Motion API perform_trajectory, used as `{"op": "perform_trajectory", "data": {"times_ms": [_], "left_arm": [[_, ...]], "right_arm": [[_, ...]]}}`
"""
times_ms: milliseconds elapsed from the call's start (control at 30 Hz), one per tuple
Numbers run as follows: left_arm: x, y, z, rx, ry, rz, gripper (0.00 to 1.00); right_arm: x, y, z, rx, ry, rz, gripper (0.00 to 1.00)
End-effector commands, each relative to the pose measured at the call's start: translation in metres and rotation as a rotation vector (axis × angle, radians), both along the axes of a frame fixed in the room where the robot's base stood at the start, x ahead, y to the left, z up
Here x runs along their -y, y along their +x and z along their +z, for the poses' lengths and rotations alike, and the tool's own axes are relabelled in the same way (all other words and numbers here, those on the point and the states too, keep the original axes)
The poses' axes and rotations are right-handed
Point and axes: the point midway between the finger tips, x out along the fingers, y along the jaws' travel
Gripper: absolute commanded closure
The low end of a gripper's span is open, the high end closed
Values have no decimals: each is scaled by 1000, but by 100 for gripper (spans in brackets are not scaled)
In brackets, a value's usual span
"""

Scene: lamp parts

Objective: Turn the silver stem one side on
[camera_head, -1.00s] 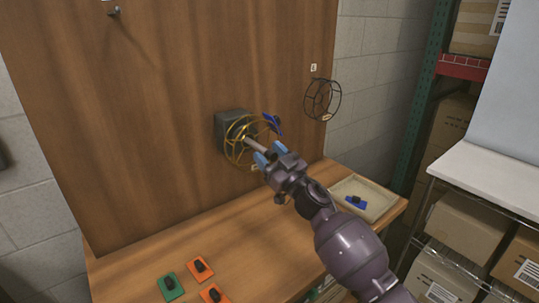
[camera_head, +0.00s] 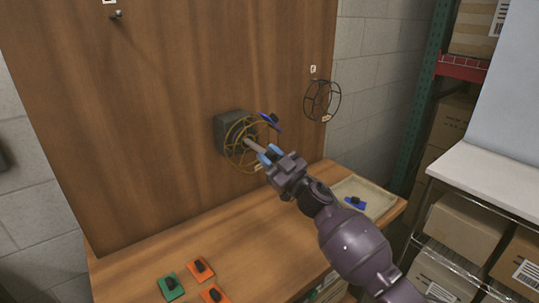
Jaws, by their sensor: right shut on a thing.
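The silver stem (camera_head: 255,147) sticks out from the dark grey block (camera_head: 228,132) on the upright wooden board. A round yellow wire cage (camera_head: 235,155) surrounds the stem. A blue piece (camera_head: 269,120) is at the cage's upper right edge. My right gripper (camera_head: 268,154) is shut on the outer end of the stem, in front of the cage. Its blue fingertips partly hide that end. My left gripper is not in view.
A black wire cage (camera_head: 322,84) hangs on the board's right side. A tray (camera_head: 377,195) with a blue piece (camera_head: 355,203) sits at the table's right. Orange (camera_head: 201,270) and green (camera_head: 171,287) pieces lie at the front left. The table's middle is clear.

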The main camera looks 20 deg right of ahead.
Motion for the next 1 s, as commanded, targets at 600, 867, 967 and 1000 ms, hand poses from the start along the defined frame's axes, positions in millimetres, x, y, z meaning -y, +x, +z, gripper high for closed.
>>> {"op": "perform_trajectory", "data": {"times_ms": [600, 867, 967, 1000], "left_arm": [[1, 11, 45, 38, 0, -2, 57], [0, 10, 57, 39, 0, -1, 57], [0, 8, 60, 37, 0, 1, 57], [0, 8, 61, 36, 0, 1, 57]], "right_arm": [[1, 0, 3, 193, -534, 0, 96], [0, 0, 2, 254, -703, 1, 96], [1, 0, 2, 271, -749, 0, 96], [1, 0, 2, 276, -765, 0, 96]]}}
